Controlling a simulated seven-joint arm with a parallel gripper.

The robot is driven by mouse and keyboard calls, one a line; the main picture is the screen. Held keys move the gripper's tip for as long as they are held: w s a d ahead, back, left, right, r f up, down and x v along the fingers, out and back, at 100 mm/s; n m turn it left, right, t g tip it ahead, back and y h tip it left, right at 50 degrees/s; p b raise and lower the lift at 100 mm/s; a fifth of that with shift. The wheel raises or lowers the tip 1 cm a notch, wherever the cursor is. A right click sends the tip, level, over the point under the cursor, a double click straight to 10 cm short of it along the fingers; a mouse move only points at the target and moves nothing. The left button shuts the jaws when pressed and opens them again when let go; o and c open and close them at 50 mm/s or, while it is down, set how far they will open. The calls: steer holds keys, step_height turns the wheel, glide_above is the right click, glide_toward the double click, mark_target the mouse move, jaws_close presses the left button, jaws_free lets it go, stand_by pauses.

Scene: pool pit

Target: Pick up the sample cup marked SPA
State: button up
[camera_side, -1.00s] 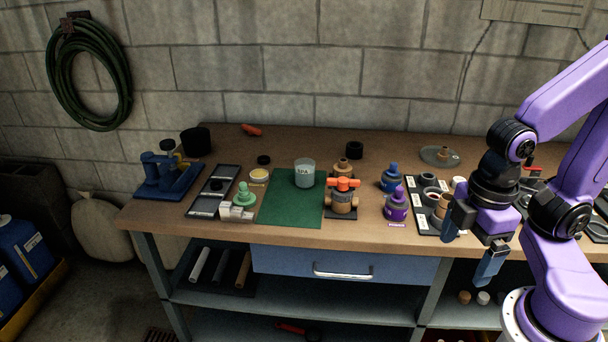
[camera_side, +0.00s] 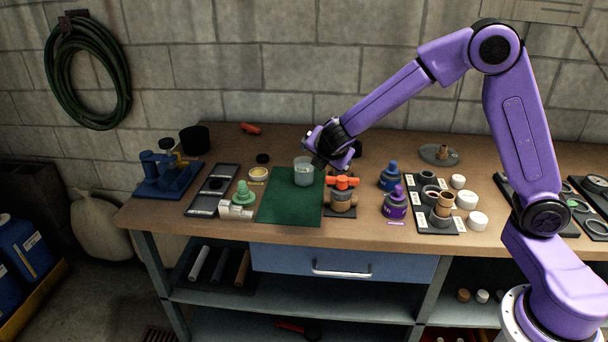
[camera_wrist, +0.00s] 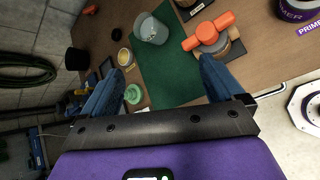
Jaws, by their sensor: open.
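The sample cup (camera_side: 302,175) is a translucent grey cup standing upright at the back of the green mat (camera_side: 288,206). Its label is hard to read now. In the wrist view the cup (camera_wrist: 152,31) is ahead of the fingers, toward the top of the picture. My gripper (camera_wrist: 160,82) is open, its two blue fingers wide apart with nothing between them but mat and bench. In the side view my gripper (camera_side: 318,160) is right beside the cup and overlaps its right edge; I cannot tell whether they touch.
A valve with an orange handle (camera_side: 343,182) stands close to the right of the mat. A green-topped fitting (camera_side: 243,194) and a yellowish tin (camera_side: 258,174) stand left of it. Purple (camera_side: 395,204) and blue (camera_side: 391,177) bottles are further right. The front of the mat is clear.

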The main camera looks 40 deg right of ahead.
steer(key=w+d+f+n+t+h, duration=0.1)
steer(key=w+d+f+n+t, duration=0.15)
steer(key=w, duration=0.55)
steer(key=n+t, duration=0.1)
steer(key=n, duration=0.5)
glide_above(303, 163)
steer(key=s+a, duration=0.2)
steer(key=s, duration=0.1)
step_height(303, 163, down, 4)
steer(key=f, duration=0.1)
step_height(303, 163, down, 3)
steer(key=shift+s+r, duration=0.1)
steer(key=shift+s, duration=0.05)
step_height(303, 163, down, 4)
steer(key=shift+r, duration=0.15)
steer(key=shift+w+d, duration=0.25)
steer(key=shift+w, duration=0.25)
steer(key=shift+x, duration=0.85)
